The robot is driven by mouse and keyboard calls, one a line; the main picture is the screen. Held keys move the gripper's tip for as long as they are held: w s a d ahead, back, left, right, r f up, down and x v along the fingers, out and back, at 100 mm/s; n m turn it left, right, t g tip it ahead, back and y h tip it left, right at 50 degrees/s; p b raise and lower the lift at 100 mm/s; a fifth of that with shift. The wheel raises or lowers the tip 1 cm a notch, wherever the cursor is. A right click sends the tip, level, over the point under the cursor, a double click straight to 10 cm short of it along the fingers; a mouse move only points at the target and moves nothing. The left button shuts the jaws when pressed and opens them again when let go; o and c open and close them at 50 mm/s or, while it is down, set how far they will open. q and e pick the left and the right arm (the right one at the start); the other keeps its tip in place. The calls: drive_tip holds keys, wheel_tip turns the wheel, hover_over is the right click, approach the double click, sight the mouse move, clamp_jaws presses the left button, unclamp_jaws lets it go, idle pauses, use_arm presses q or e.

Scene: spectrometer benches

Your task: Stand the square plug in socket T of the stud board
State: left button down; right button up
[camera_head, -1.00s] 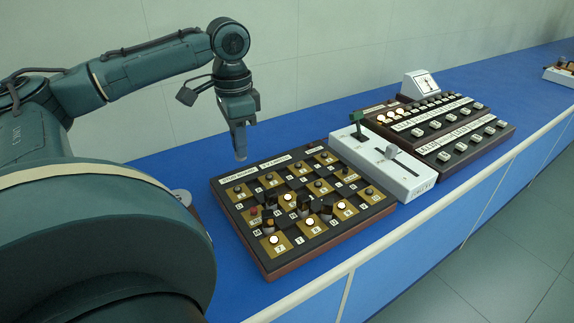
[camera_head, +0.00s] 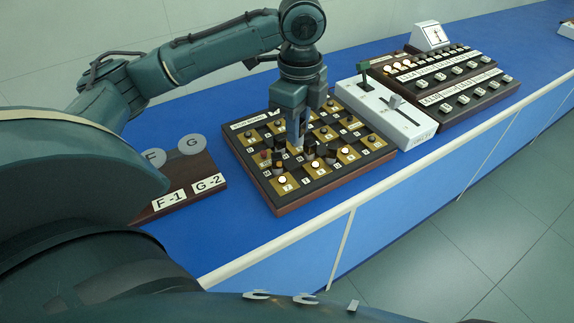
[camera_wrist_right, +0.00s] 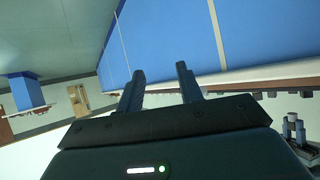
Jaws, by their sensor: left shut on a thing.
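The stud board (camera_head: 340,182) is a dark board with black and gold squares, small labels and several studs and dark plugs on it. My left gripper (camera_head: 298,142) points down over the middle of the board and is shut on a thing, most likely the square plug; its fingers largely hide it. I cannot tell whether it touches the board. Dark plugs (camera_head: 331,153) stand just right of the fingers. The labels are too small to read, so I cannot single out socket T. My right gripper (camera_wrist_right: 160,88) is open and empty, away from the board, in the right wrist view.
A grey box with a green-topped lever and a slider (camera_head: 398,120) stands right of the board. Beyond it is a dark stepped panel (camera_head: 440,115). Left of the board lies a brown plate labelled F-1 and G-2 (camera_head: 213,170) with two grey discs. Blue bench shows between them.

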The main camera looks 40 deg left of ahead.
sight(301, 135)
use_arm(q)
drive_tip(key=shift+d+m, duration=0.3)
drive_tip(key=shift+d, duration=0.05)
wheel_tip(301, 135, down, 4)
drive_tip(key=shift+r, duration=0.1)
wheel_tip(301, 135, down, 5)
drive_tip(key=shift+f+b, duration=0.2)
drive_tip(key=shift+b, duration=0.15)
drive_tip(key=shift+f, duration=0.15)
use_arm(e)
drive_tip(key=shift+w+a+r, duration=0.15)
drive_tip(key=shift+a+r, duration=0.1)
drive_tip(key=shift+r, duration=0.05)
use_arm(q)
drive_tip(key=shift+f, duration=0.1)
drive_tip(key=c, duration=1.6)
unclamp_jaws()
drive_tip(key=o, duration=0.3)
drive_tip(key=shift+o, duration=0.2)
use_arm(e)
drive_tip(key=shift+f, duration=0.3)
drive_tip(key=shift+f, duration=0.1)
